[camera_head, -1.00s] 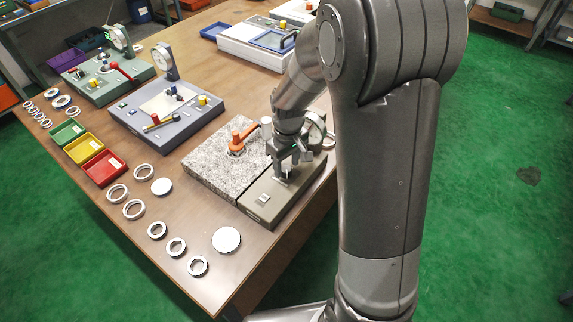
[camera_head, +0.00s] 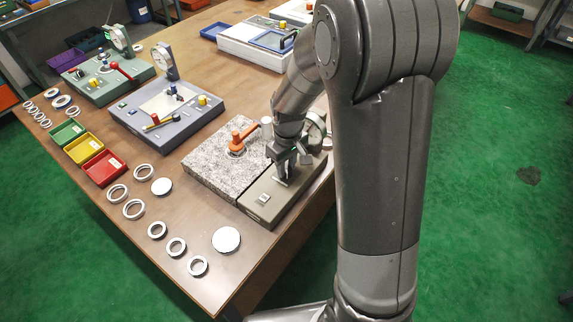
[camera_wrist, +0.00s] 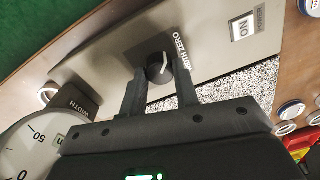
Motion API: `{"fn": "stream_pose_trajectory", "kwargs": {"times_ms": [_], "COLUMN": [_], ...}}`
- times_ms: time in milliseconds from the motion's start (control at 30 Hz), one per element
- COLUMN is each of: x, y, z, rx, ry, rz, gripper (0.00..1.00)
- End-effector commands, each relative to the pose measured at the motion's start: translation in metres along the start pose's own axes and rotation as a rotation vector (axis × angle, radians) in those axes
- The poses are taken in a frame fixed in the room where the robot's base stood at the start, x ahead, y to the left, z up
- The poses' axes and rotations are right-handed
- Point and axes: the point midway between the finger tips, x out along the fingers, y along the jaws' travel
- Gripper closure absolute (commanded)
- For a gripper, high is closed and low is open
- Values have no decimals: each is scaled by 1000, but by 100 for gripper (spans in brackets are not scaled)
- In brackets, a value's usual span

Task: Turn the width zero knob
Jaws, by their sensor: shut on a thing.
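The width zero knob (camera_wrist: 158,68) is a small black round knob with a pale pointer line. It sits on the grey-brown width gauge base (camera_wrist: 110,45), beside the printed label "WIDTH ZERO". In the wrist view my gripper (camera_wrist: 159,78) has one finger on each side of the knob and is shut on it. In the head view my gripper (camera_head: 283,176) reaches down onto the gauge base (camera_head: 262,202), and the knob is hidden there behind the fingers. The width dial (camera_wrist: 22,150) shows at the lower left of the wrist view, partly cut off.
A speckled granite block (camera_head: 215,165) with an orange-handled clamp (camera_head: 240,138) adjoins the base. Rings and discs (camera_head: 226,240) lie along the table's front edge. Green, yellow and red trays (camera_head: 104,168) stand to the left, with other gauges behind. The table's right edge is close to the base.

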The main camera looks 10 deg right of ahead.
Motion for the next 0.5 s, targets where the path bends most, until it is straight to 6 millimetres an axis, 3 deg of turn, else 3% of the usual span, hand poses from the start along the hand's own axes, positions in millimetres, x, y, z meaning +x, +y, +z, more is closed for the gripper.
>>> {"fn": "stream_pose_trajectory", "kwargs": {"times_ms": [267, 500], "x": [0, 0], "y": [0, 0], "z": [0, 0], "rx": [39, 176], "ry": [2, 7], "rz": [0, 0], "gripper": [95, 95]}}
